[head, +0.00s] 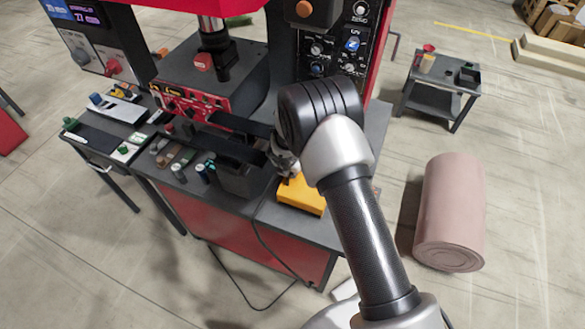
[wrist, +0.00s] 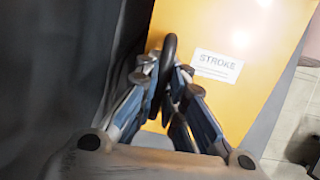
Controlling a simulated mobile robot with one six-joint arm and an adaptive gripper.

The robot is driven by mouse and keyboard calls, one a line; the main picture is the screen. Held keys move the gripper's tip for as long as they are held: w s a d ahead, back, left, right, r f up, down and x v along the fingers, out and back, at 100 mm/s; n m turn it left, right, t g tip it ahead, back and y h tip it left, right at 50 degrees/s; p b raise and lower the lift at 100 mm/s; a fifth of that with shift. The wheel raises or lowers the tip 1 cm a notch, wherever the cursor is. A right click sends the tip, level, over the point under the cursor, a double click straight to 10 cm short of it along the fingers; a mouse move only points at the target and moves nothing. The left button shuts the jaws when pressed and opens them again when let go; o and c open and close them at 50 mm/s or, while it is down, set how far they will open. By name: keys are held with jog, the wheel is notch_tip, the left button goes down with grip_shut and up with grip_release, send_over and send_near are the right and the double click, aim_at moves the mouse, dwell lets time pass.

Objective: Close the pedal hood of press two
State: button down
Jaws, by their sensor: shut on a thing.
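A yellow cover (head: 302,195) lies on the dark bench top at the front right corner of the press; I take it for the pedal hood. In the wrist view the yellow cover (wrist: 240,25) fills the top middle and bears a white label reading STROKE. My gripper (head: 286,166) is at the left part of the cover, largely hidden behind my wrist. In the wrist view my gripper (wrist: 164,75) is shut on a thin black loop (wrist: 169,45), which looks like the handle. I cannot tell from these views how far the hood is open.
The red and black press (head: 215,60) and its control panel (head: 330,45) stand just behind my wrist. A dark bin (head: 238,180) stands left of my gripper, with small parts on the bench. A pink roll (head: 450,210) and a small side table (head: 440,85) stand on the floor at right.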

jog(key=shift+a, duration=0.2)
jog(key=c, duration=2)
grip_release()
jog(key=shift+o, duration=0.2)
jog(key=shift+d+r, duration=0.1)
